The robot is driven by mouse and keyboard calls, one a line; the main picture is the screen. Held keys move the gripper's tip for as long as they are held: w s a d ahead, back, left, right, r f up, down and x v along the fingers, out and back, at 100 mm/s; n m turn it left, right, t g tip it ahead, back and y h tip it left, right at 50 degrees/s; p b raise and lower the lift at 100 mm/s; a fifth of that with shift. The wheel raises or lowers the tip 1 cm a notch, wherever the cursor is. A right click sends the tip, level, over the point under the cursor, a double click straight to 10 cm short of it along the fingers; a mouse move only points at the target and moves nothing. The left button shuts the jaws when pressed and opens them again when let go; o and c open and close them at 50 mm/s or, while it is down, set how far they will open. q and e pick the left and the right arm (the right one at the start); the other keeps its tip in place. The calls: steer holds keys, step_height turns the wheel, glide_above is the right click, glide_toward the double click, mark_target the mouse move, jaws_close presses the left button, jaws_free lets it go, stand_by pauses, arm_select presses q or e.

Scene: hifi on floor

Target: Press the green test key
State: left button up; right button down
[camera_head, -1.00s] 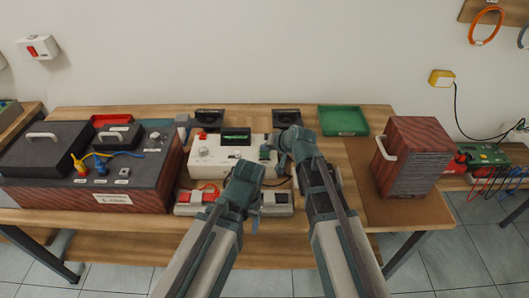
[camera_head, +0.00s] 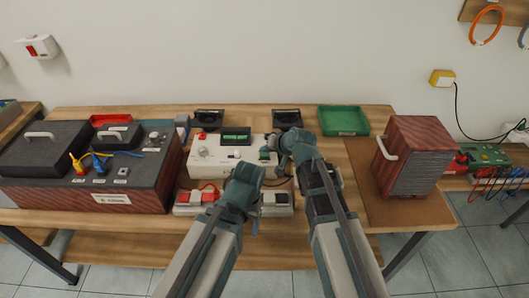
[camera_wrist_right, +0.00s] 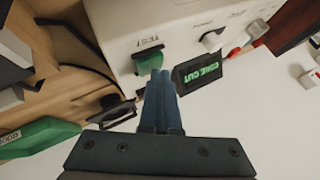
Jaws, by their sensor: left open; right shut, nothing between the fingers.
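The green test key (camera_wrist_right: 149,60) sticks out of the white instrument's face beside the "TEST" label in the right wrist view. It also shows in the head view (camera_head: 264,153). My right gripper (camera_wrist_right: 160,76) is shut and empty, its blue fingertips close by the key's lower edge; I cannot tell if they touch. In the head view, the right gripper (camera_head: 279,146) is at the right end of the white instrument (camera_head: 215,158). My left gripper (camera_head: 250,172) is open and empty, in front of the instrument. The instrument's small display (camera_wrist_right: 198,70) shows green lettering.
A dark case (camera_head: 85,190) stands left of the instrument. A low unit with red switches (camera_head: 190,198) lies in front. A green tray (camera_head: 343,120) is at the back right. A wood-sided box (camera_head: 412,155) stands further right.

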mark_target(266, 155)
steer(key=shift+r, duration=0.15)
steer(key=shift+r+p, duration=0.85)
steer(key=shift+p, duration=0.1)
step_height(266, 155, up, 5)
steer(key=p, duration=0.5)
